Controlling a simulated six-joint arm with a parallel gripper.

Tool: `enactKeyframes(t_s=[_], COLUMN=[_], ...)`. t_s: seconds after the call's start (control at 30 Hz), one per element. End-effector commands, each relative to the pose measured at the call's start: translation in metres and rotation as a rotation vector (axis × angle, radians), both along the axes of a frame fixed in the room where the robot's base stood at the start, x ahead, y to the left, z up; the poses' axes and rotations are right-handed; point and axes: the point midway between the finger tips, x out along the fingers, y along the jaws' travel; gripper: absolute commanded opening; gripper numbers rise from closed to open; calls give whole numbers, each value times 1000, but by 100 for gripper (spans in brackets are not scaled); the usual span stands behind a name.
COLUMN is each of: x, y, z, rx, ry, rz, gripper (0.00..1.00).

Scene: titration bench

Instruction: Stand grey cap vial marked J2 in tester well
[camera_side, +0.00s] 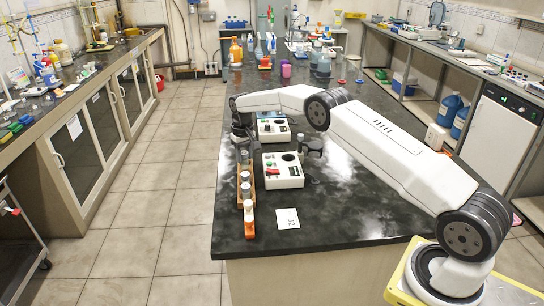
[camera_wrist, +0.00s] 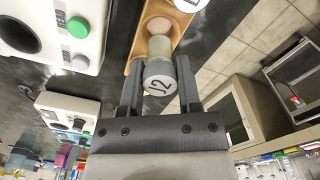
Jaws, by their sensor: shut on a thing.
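The grey cap vial marked J2 (camera_wrist: 159,78) is between the two fingers of my gripper (camera_wrist: 159,92) in the wrist view. My gripper is shut on it. The vial's body overlaps the orange-brown rack (camera_wrist: 140,48), and I cannot tell if its base is clear of the rack. In the side view my gripper (camera_side: 241,132) is at the far end of the rack (camera_side: 249,231), and the held vial is hard to make out. A white tester (camera_side: 283,181) with a dark open well stands right of the rack. Its well (camera_wrist: 16,34) also shows in the wrist view.
Other vials (camera_side: 246,188) stand in the rack. A second white tester (camera_side: 272,133) stands farther back, near my gripper. A white card marked J2 (camera_side: 287,218) lies on the dark bench in front. Bottles crowd the far end; the bench's front right is clear.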

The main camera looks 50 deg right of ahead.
Motion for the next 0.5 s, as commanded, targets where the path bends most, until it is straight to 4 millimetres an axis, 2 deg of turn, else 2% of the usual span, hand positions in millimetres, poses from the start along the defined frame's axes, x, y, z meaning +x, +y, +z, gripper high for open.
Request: enactKeyframes(t_s=[0.5], x=[0], y=[0], z=[30], rx=[0], ry=[-1], rz=[0], gripper=[5])
